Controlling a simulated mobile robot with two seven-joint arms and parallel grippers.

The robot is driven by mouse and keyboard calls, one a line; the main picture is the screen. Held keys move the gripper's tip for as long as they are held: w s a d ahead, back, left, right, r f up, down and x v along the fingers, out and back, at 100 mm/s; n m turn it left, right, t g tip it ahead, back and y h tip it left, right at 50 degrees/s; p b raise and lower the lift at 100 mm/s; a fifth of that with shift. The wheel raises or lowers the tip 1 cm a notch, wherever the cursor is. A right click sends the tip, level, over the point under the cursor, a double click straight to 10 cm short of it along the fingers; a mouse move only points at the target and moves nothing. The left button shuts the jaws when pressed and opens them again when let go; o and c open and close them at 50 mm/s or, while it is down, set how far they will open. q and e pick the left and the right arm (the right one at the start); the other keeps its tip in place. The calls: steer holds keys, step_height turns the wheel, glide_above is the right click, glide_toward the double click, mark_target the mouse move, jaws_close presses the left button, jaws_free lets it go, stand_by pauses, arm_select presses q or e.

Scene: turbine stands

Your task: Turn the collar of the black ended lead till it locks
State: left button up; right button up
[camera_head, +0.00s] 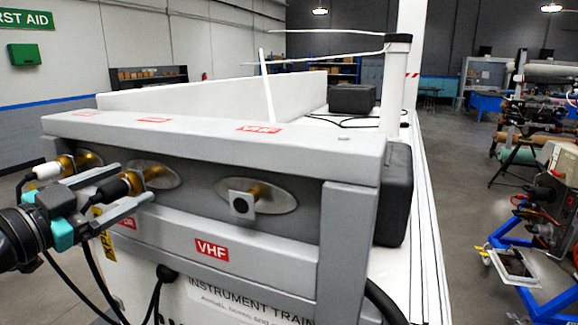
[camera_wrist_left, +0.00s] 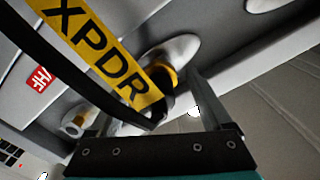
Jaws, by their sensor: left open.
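The black ended lead (camera_head: 113,189) is at the middle socket of the grey panel, its gold collar (camera_head: 138,180) against the oval plate. It also shows in the left wrist view (camera_wrist_left: 158,104), partly behind the yellow XPDR tag (camera_wrist_left: 105,55). My left gripper (camera_head: 134,184) is open, with its fingers on either side of the black end and collar. I cannot tell whether either finger touches it. The collar's locking detail is too small to make out. My right gripper is not in view.
The white ended lead (camera_head: 47,171) is at the socket just left, close to my upper finger. A VHF socket (camera_head: 242,203) with a square grey piece is to the right. Black cables hang below. The panel's overhanging top (camera_head: 210,138) is just above.

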arm_select(q)
steer(key=shift+w+d, duration=0.1)
steer(key=shift+w, duration=0.15)
stand_by(0.4)
steer(key=c, duration=1.3)
steer(key=o, duration=1.3)
steer(key=shift+s, duration=0.1)
